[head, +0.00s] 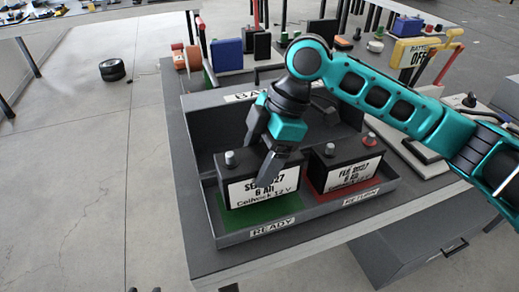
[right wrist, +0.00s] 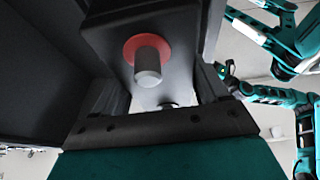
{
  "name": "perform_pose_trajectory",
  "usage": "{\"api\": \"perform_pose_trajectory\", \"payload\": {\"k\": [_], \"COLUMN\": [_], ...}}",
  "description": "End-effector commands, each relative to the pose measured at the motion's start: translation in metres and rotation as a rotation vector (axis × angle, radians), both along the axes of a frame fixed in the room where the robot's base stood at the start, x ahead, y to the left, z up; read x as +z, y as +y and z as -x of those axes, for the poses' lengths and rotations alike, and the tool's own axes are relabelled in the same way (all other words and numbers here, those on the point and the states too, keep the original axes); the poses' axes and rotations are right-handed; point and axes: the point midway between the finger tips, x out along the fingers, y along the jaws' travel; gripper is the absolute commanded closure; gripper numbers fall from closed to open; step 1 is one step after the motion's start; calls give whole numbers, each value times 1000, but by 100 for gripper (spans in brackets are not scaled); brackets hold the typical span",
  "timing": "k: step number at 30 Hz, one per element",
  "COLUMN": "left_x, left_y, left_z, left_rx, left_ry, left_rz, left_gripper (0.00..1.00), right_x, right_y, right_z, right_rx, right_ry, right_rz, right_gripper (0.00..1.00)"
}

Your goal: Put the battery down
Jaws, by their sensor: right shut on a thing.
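The left battery (head: 254,188) is a black box with a white label reading "SEP 2027" and "Cellwick 12 V". It stands upright over the green patch (head: 262,220) marked READY. I cannot tell whether its base touches the patch. My right gripper (head: 272,170) is shut on this battery from above, one finger across the label's right part. In the right wrist view the battery top (right wrist: 178,55) shows close up, with a red-ringed terminal. A second black battery (head: 343,165), labelled "FEB 2027", stands on the red patch (head: 345,192) marked RETURN. My left gripper is not seen.
Both batteries are in a grey tray (head: 232,238) with a low front rim and a higher back wall. Behind it on the bench stand a blue box (head: 226,54), a black block and a yellow "BATTERY OFF" sign (head: 416,53). Floor at left is mostly clear.

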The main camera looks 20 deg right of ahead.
Motion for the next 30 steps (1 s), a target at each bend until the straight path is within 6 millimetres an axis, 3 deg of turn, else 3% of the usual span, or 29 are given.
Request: {"api": "perform_pose_trajectory", "payload": {"k": [9,22,23,30], "left_x": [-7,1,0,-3], "left_y": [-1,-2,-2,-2], "left_z": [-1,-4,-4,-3], "left_rx": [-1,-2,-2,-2], "left_ry": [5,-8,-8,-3], "left_rz": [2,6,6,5], "left_gripper": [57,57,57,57], "right_x": [-33,-36,-41,-41], "right_y": [1,1,0,0], "right_z": [-1,-1,0,0], "right_rx": [0,0,-1,0], "right_ry": [-5,-8,1,2], "right_rz": [-6,-6,1,1], "right_gripper": [100,100,24,1]}}
